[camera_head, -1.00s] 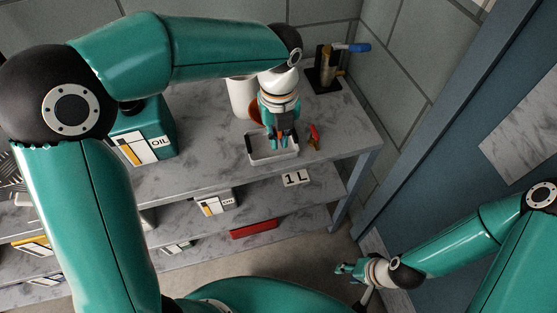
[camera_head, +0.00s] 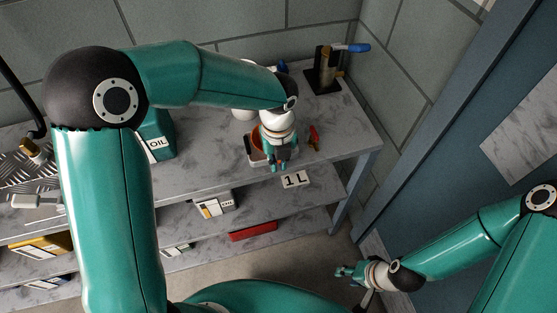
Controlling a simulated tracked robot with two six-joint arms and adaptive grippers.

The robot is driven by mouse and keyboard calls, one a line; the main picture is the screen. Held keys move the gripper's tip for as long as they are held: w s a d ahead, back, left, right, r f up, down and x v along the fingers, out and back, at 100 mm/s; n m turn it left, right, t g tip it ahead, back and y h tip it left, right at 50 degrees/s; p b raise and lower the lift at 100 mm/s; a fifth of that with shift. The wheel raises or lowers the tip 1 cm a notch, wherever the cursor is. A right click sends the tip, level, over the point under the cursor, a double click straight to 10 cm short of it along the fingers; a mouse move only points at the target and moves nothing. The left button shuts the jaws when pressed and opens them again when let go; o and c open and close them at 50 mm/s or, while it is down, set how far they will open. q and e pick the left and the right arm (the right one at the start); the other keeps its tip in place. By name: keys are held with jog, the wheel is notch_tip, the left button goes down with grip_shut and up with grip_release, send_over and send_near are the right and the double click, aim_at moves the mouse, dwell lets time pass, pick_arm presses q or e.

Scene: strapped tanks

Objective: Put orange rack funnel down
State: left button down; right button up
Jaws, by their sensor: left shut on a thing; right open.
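The orange funnel (camera_head: 257,141) shows as a small orange patch beside and behind my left gripper (camera_head: 280,164); most of it is hidden by the hand. My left gripper is shut on the funnel, pointing down over the white tray (camera_head: 250,158) near the front edge of the top shelf. The hand covers most of the tray, and I cannot tell whether the funnel touches it. My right gripper (camera_head: 346,271) is open and empty, low at the right, away from the shelves.
A red-handled item (camera_head: 314,136) lies right of the tray. A black stand (camera_head: 324,72) with a brass cylinder and blue handle stands at the back right. A green oil can (camera_head: 157,140) and a white container (camera_head: 242,114) stand left. A "1L" label (camera_head: 296,180) is on the shelf front.

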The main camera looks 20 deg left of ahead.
pick_arm(q)
jog(key=c, duration=1.2)
grip_release()
jog(key=shift+f, duration=0.1)
jog(key=shift+c, duration=0.2)
notch_tip(320, 180, up, 12)
jog(key=shift+r+p, duration=0.15)
jog(key=shift+p, duration=0.45)
